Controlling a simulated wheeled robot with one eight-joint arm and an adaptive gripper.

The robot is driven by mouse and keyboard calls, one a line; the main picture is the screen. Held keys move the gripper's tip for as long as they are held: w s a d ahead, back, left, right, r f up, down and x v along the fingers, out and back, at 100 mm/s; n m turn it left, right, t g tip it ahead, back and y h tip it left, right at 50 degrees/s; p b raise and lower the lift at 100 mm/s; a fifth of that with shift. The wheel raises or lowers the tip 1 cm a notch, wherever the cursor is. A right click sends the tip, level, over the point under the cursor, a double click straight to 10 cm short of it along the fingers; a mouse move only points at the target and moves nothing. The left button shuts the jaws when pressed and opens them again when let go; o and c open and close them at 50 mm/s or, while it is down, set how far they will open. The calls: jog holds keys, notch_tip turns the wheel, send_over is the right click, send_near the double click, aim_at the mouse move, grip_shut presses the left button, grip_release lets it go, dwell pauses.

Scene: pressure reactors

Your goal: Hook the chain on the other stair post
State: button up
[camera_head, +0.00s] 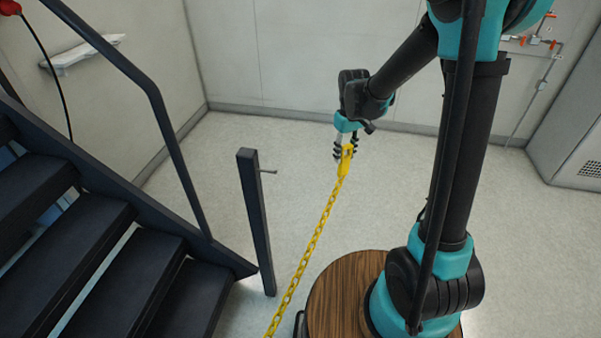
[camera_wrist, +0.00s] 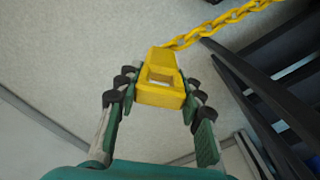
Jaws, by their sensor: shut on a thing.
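The yellow chain (camera_head: 310,249) runs from my gripper (camera_head: 345,152) down to the bottom edge in the head view, where its other end is out of sight. My gripper is shut on the chain's yellow end piece (camera_wrist: 161,88), a block with a square opening, between the fingers in the wrist view. The chain (camera_wrist: 225,22) leads off to the upper right there. A dark upright stair post (camera_head: 256,222) stands left of my gripper, with a small peg (camera_head: 268,172) near its top on the right side. The end piece is apart from the post and peg.
Dark stairs with a sloping handrail (camera_head: 150,85) fill the left. A round wooden top (camera_head: 335,293) lies around my arm's base. A grey cabinet (camera_head: 570,130) and pipes (camera_head: 540,75) are at the right. The floor between post and back wall is clear.

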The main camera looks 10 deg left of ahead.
aim_at(270, 171)
jog(key=s+a+r+n, duration=0.3)
jog(key=s+a+n, duration=0.7)
jog(key=s+a, duration=0.45)
jog(key=shift+s+a+f, duration=0.1)
jog(key=shift+a+f, duration=0.05)
jog(key=shift+a, duration=1.05)
jog(key=shift+s+a+f, duration=0.1)
jog(key=shift+a+f, duration=0.05)
jog(key=shift+a, duration=1.05)
jog(key=shift+s+a+f, duration=0.1)
jog(key=shift+a+f, duration=0.05)
jog(key=shift+a, duration=1.05)
jog(key=shift+w+a+f, duration=0.1)
jog(key=shift+a+f, duration=0.4)
jog(key=shift+a, duration=0.2)
jog(key=o, duration=1.4)
